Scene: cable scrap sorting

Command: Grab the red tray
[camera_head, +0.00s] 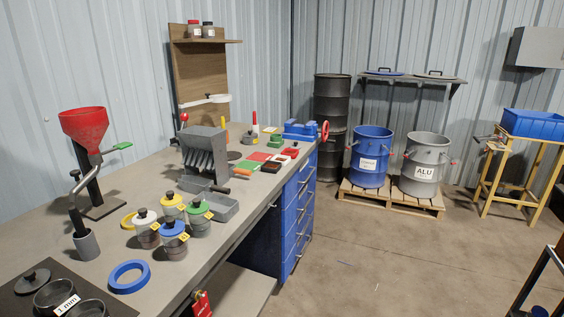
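Several small coloured pieces lie at the far end of the grey workbench (218,238). One is a small red tray-like piece (291,152) near the bench's right edge. A flat red piece (260,157) lies to its left, and a dark reddish-brown tray-like piece (270,166) sits in front of them. They are too small to tell for certain which is the red tray. My gripper is not in view.
A grey slotted device (204,150) stands left of the small pieces. Lidded pots, including a blue-topped one (173,237), and a red funnel (83,124) are nearer. Blue drawers (298,205) face open floor (370,265). Drums stand on a pallet (393,202).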

